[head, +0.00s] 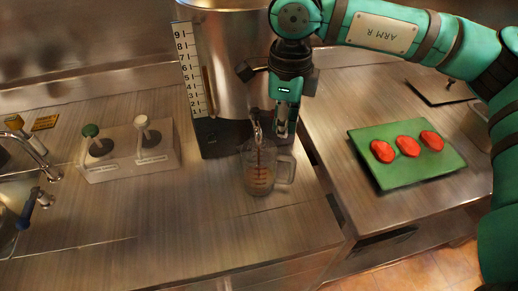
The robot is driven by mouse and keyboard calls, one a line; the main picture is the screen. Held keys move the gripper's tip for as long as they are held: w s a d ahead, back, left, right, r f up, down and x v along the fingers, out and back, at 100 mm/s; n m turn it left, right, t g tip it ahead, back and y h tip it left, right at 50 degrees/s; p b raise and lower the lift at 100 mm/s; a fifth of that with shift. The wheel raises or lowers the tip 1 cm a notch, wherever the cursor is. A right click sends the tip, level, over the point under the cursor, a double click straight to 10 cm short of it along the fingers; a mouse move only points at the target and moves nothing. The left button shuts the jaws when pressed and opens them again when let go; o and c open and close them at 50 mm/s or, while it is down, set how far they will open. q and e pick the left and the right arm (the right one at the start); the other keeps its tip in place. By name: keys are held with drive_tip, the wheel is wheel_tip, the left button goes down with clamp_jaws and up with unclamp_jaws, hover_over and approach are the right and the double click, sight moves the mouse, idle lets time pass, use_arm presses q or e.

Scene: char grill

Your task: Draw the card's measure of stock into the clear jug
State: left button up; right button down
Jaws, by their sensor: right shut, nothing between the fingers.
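The clear jug (259,184) stands upright on the counter under the spout (257,126) of a tall steel urn (228,65). Brownish liquid shows in its lower part, below or around red marks whose values are too small to read. A thin dark line between spout and jug may be a stream. A white scale (190,70) numbered 1 to 9 stands at the urn's left side. My right gripper (284,126) is shut and empty, pointing down beside the spout, above the jug's handle; I cannot tell if it touches the tap. No card with a measure is readable. My left gripper is out of view.
A holder (130,165) with a green-topped and a white-topped lever stands left of the urn. A sink tap (35,150) is at the far left. A green board (405,160) with three red patties lies on the right counter, across a gap. The front counter is clear.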

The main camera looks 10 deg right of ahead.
drive_tip(key=shift+w, duration=0.1)
wheel_tip(320, 180, up, 6)
drive_tip(key=p, duration=0.2)
drive_tip(key=shift+w+d, duration=0.25)
drive_tip(key=shift+w, duration=0.2)
idle(0.8)
drive_tip(key=shift+f, duration=0.1)
idle(0.3)
